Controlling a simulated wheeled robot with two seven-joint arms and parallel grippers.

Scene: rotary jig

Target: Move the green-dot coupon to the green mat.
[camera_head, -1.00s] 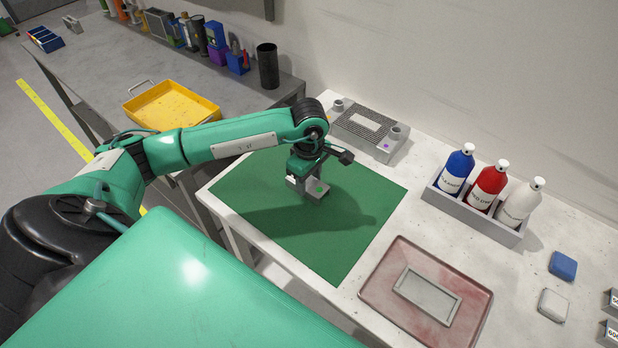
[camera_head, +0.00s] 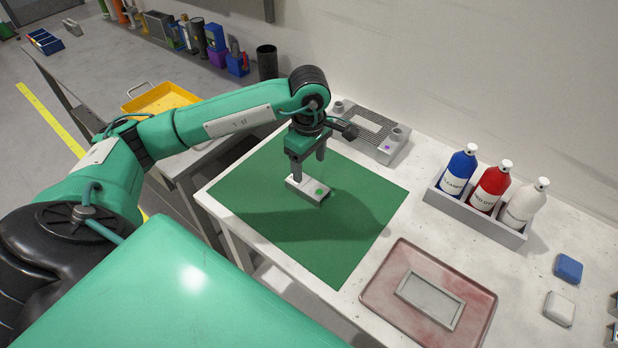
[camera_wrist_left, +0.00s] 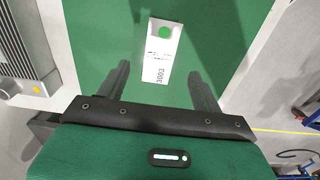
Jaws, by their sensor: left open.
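The green-dot coupon (camera_head: 309,189) is a small pale grey plate with a green dot at one end. It lies flat on the green mat (camera_head: 335,245). In the left wrist view the coupon (camera_wrist_left: 158,52) shows its dot and printed number, with mat around it. My left gripper (camera_head: 308,168) is open just above the coupon, fingers pointing down. In the left wrist view the left gripper (camera_wrist_left: 159,71) has one finger on each side of the coupon's near end, with gaps between. My right gripper is not in view.
A grey jig (camera_head: 370,133) with a slotted top stands behind the mat. A bottle rack (camera_head: 475,217) holds blue, red and white bottles. A reddish tray (camera_head: 478,305) with a grey frame lies right of the mat. Blue and white blocks lie further right.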

